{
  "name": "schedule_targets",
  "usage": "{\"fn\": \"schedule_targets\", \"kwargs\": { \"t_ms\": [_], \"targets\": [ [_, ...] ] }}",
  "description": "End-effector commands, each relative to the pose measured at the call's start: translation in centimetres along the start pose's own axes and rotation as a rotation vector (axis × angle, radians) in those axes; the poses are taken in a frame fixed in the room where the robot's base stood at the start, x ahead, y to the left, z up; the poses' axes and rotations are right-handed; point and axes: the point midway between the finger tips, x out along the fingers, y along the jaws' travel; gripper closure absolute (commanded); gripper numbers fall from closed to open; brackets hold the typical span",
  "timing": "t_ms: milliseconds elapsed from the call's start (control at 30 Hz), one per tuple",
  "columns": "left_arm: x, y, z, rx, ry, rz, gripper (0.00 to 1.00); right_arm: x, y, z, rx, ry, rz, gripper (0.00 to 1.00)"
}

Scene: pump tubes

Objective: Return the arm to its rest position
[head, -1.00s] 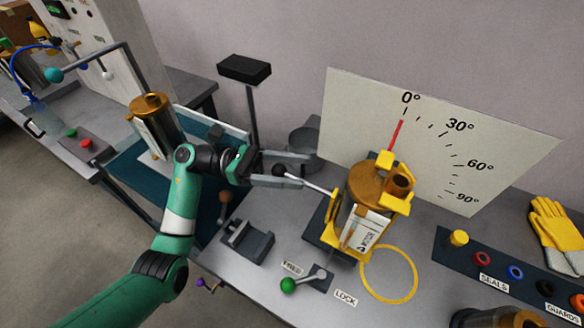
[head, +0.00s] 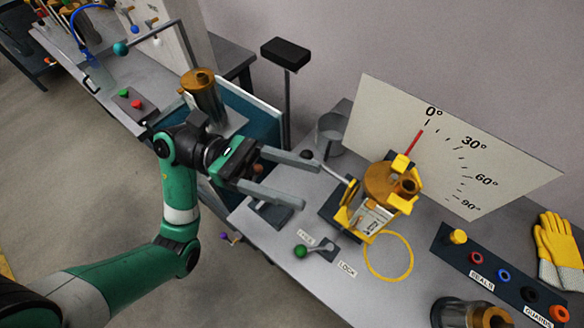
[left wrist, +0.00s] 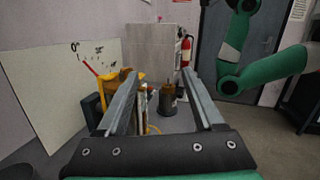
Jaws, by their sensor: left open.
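My left arm, green and grey, comes in from the lower left in the head view. Its gripper (head: 305,180) is open and empty, left of the yellow pump fixture (head: 377,192) and above the bench. The lever with a dark ball knob (head: 307,155) sticks out from the fixture toward the gripper; the fingers are apart from the knob. In the left wrist view both fingers (left wrist: 165,92) are spread wide, with the yellow fixture (left wrist: 117,82) showing partly behind the left finger. A green arm (left wrist: 245,65) at the right there is mine.
A white angle board (head: 440,145) stands behind the fixture. A green-knobbed lock lever (head: 301,251) and a yellow ring (head: 388,257) are in front. A copper-topped cylinder (head: 203,95) stands behind my wrist. A tray with seals (head: 500,272) is at right. Open floor lies left.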

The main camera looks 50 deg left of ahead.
Motion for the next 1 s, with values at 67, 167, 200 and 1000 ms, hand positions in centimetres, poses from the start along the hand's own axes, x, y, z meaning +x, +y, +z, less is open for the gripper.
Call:
{"fn": "schedule_targets", "kwargs": {
  "t_ms": [67,167,200,1000],
  "targets": [
    [0.0,-0.5,0.2,0.002,0.000,0.001,0.31,0.2,0.0,-0.2,0.000,0.000,0.000,1.00],
    [0.0,-0.7,0.2,0.001,0.000,0.000,0.31,0.2,0.0,-0.1,0.000,0.000,0.000,1.00],
    [0.0,-0.7,0.2,0.001,0.000,0.000,0.31,0.2,0.0,-0.1,0.000,0.000,0.000,1.00],
    [8.1,-11.3,11.6,0.141,-0.153,-0.447,0.31,2.9,0.0,-2.7,0.000,0.000,0.000,1.00]
  ]
}}
